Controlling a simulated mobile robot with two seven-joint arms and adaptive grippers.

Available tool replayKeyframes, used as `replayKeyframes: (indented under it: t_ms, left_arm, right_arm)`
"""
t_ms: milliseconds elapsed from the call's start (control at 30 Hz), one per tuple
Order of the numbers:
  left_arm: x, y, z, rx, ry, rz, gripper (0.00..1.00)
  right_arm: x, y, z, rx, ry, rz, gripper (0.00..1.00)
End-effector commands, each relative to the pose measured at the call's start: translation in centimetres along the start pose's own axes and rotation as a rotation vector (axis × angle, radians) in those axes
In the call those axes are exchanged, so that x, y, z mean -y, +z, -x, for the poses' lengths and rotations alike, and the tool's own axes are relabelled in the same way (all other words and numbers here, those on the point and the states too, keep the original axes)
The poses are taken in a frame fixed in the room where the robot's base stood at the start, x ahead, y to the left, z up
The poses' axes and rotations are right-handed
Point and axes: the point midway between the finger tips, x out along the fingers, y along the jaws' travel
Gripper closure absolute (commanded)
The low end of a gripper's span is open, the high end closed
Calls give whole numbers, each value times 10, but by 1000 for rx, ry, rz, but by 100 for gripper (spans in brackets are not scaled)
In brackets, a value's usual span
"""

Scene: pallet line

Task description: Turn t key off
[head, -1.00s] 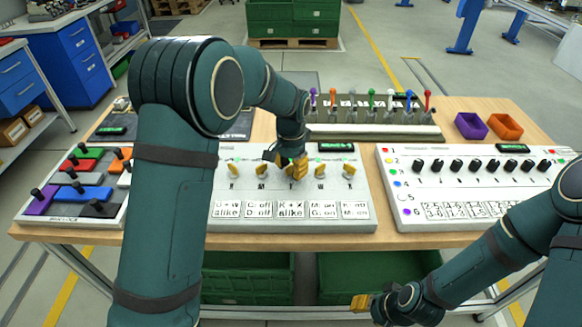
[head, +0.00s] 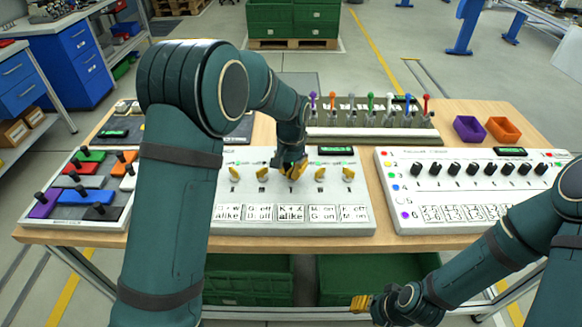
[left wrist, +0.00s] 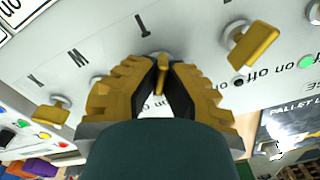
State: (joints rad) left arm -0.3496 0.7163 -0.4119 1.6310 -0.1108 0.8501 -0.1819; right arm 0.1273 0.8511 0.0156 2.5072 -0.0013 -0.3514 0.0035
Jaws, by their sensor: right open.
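A white key panel (head: 362,198) with a row of yellow keys lies at the middle of the table. My left gripper (head: 293,172) reaches down over the middle key, hiding most of it in the head view. In the left wrist view, the t key (left wrist: 162,78) stands between my left fingertips, which close in on both its sides beside the letter T. A neighbouring key (left wrist: 250,45) is to the right, and another (left wrist: 58,108) is far left. My right gripper (head: 360,302) is open and empty, low in front of the table.
A coloured block panel (head: 85,196) is on the left and a white knob panel (head: 470,185) on the right. A row of coloured levers (head: 370,118) stands behind. Purple (head: 469,129) and orange (head: 503,130) bins sit at the back right. Neighbouring keys are close to my left fingers.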

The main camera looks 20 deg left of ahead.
Motion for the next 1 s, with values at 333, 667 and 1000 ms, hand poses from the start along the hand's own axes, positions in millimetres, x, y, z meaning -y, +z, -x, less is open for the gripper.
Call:
replayKeyframes:
  t_ms: [333,667,1000]
  left_arm:
    - [0,1,1,4,-1,326,100]
    - [0,1,0,5,-2,640,100]
    - [0,1,0,5,-3,959,100]
  right_arm:
    - [8,2,23,10,-1,-1,53]
    - [14,-6,38,-7,1,-6,53]
    - [20,-13,54,-23,3,-11,53]
